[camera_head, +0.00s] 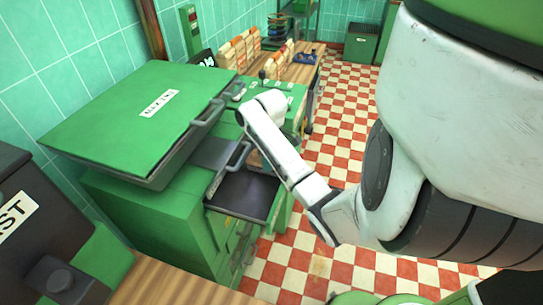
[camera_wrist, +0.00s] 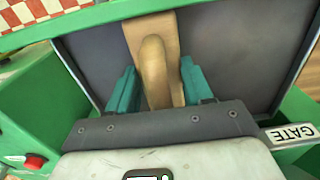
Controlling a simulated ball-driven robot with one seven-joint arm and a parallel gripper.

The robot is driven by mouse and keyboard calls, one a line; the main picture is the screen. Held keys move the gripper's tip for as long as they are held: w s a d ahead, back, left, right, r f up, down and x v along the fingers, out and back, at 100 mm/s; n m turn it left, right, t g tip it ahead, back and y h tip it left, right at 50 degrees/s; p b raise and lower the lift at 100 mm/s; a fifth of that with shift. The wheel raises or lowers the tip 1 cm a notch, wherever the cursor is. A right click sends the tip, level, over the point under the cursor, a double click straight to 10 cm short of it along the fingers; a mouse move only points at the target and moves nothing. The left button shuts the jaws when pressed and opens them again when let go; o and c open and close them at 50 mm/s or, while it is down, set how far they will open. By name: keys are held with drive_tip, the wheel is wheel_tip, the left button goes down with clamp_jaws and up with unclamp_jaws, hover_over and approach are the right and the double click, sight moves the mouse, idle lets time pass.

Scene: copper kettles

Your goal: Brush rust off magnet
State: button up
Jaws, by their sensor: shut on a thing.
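In the wrist view my gripper (camera_wrist: 157,82) has its two teal fingers shut on a tan brush (camera_wrist: 153,62), holding its rounded handle. The brush lies over a flat dark grey surface (camera_wrist: 230,55); I cannot tell whether it touches it, and its bristles are hidden. In the head view a green hinged-looking housing (camera_head: 120,125) carries a white label, too small to read surely, which may mark the magnet. A dark tray (camera_head: 245,196) juts out below it.
A dark bin (camera_head: 62,240) with a label ending in "ST" stands at front left. A "GATE" label (camera_wrist: 291,133) and a red button (camera_wrist: 35,161) flank the gripper. Checkered floor (camera_head: 338,120) is clear to the right.

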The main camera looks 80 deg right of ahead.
drive_tip(key=shift+w+a, duration=0.25)
drive_tip(key=shift+a, duration=0.7)
drive_tip(key=shift+w+a, duration=0.2)
drive_tip(key=shift+a, duration=0.8)
drive_tip(key=shift+w+a, duration=0.25)
drive_tip(key=shift+a, duration=0.7)
drive_tip(key=shift+w+a+f, duration=0.1)
drive_tip(key=shift+w+a, duration=0.1)
drive_tip(key=shift+a, duration=0.65)
drive_tip(key=shift+w+a, duration=0.2)
drive_tip(key=shift+a, duration=0.65)
drive_tip(key=shift+d, duration=0.1)
